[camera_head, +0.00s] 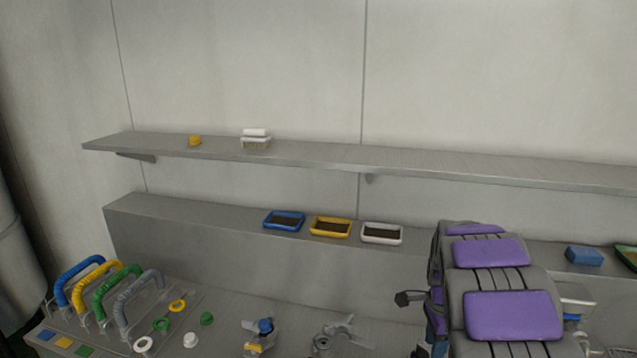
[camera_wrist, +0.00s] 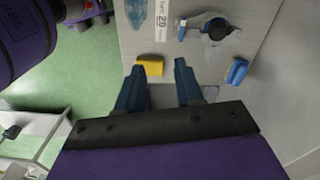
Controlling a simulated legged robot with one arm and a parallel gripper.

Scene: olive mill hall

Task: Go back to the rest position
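My gripper (camera_wrist: 158,65) is open in the wrist view, its two dark blue fingers apart with nothing held between them. It points down over a light panel or worktop (camera_wrist: 190,50). A yellow block (camera_wrist: 150,66) shows beyond the fingertips, nearer the left one, and appears apart from both. In the head view my arm with purple pads rises at the right. My gripper's fingers cannot be made out there.
An upper shelf (camera_head: 480,168) holds a yellow piece (camera_head: 195,141) and a white brush-like item (camera_head: 256,139). Blue (camera_head: 284,221), yellow (camera_head: 330,227) and white (camera_head: 382,233) trays stand on the ledge, with a blue block (camera_head: 584,256) farther right. Several coloured handles (camera_head: 140,295) stand at lower left.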

